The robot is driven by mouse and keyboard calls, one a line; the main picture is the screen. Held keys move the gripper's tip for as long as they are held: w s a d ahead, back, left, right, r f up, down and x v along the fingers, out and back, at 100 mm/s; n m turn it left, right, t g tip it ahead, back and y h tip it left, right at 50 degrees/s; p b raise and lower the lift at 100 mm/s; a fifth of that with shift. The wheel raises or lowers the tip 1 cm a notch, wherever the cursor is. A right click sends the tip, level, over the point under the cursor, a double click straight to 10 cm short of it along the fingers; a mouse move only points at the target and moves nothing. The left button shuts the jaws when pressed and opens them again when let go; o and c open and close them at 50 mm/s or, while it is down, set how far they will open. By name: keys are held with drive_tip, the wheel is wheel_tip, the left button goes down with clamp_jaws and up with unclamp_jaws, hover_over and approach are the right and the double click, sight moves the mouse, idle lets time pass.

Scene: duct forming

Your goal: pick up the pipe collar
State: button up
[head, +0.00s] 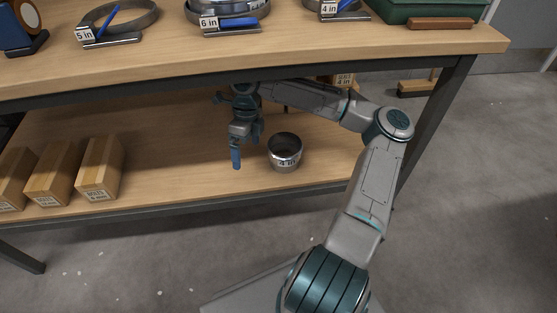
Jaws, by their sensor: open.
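A shiny metal pipe collar (285,153), marked "4 in", stands upright with its round opening up on the lower wooden shelf. My gripper (247,152) is just left of the collar in the head view, with its blue-tipped fingers pointing down. It is open and empty. A small gap shows between the nearer finger and the collar. How high the fingertips are above the shelf is hard to tell.
The lower shelf (180,150) lies beneath a workbench top (340,45), and my arm reaches under it. Metal clamps (118,20) sit on the benchtop. A dark table leg (432,125) is at right.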

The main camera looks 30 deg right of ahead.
drive_tip(key=m+t+h+b, duration=0.1)
drive_tip(key=t+h+b, duration=0.1)
approach(285, 147)
drive_tip(key=s+a+r, duration=0.1)
drive_tip(key=s+a, duration=0.1)
drive_tip(key=s, duration=0.2)
drive_tip(key=shift+w+d+f+b, duration=0.15)
drive_tip(key=shift+f+b, duration=0.5)
drive_tip(key=shift+f, duration=0.55)
drive_tip(key=shift+w+d+f+b, duration=0.15)
drive_tip(key=shift+f+b, duration=0.55)
drive_tip(key=shift+f, duration=0.5)
drive_tip(key=shift+w+a+f+b, duration=0.15)
drive_tip(key=shift+f+b, duration=0.5)
drive_tip(key=shift+f, duration=0.55)
drive_tip(key=shift+d+r, duration=0.1)
drive_tip(key=shift+c, duration=0.3)
drive_tip(key=c, duration=0.8)
